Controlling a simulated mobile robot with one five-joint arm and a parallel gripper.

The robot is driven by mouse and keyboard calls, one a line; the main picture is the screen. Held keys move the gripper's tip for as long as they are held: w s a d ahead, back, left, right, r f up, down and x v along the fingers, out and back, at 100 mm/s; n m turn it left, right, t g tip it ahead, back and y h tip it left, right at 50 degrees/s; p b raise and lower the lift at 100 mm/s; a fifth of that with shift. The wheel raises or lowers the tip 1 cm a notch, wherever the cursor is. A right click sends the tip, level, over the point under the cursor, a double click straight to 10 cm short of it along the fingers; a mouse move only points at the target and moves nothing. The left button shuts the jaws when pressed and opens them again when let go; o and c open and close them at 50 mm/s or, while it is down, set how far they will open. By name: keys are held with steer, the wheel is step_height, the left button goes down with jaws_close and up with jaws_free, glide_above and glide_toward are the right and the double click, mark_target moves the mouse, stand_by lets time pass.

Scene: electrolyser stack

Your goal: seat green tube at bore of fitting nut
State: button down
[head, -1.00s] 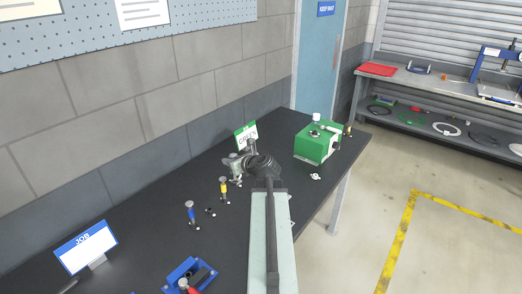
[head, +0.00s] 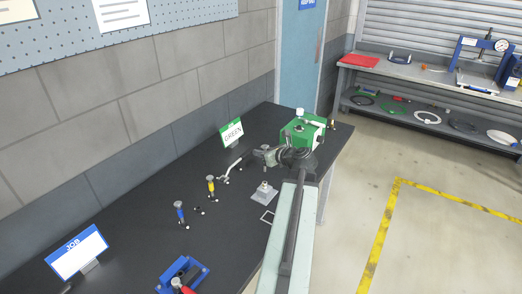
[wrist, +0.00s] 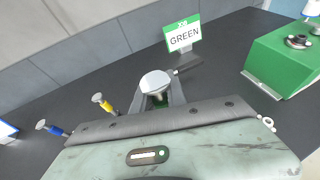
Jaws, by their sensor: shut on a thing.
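The held piece has a pale silver top (wrist: 155,82), and a little green shows below it between the fingers in the wrist view. I take it to be the green tube; most of it is hidden. My gripper (wrist: 159,97) is shut on it; in the head view my gripper (head: 268,154) is above the bench, left of the green box. A small silver fitting on a grey square base (head: 264,195) stands nearer, below my gripper in the picture. It may be the fitting nut; its bore cannot be made out. The held piece appears apart from it.
A green box (head: 303,130) stands at the bench's far end. A "GREEN" sign (head: 232,132) is behind. Yellow (head: 211,186) and blue (head: 179,212) pieces stand left. A pale curved piece (head: 229,169) lies near my gripper. A blue fixture (head: 182,277) and JOB sign (head: 78,252) are nearer.

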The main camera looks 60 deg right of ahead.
step_height(320, 180, down, 5)
steer(key=b, duration=0.5)
steer(key=shift+f+b, duration=1.35)
stand_by(1.1)
steer(key=c, duration=1.3)
jaws_free()
steer(key=shift+o, duration=0.2)
steer(key=shift+a+r, duration=0.1)
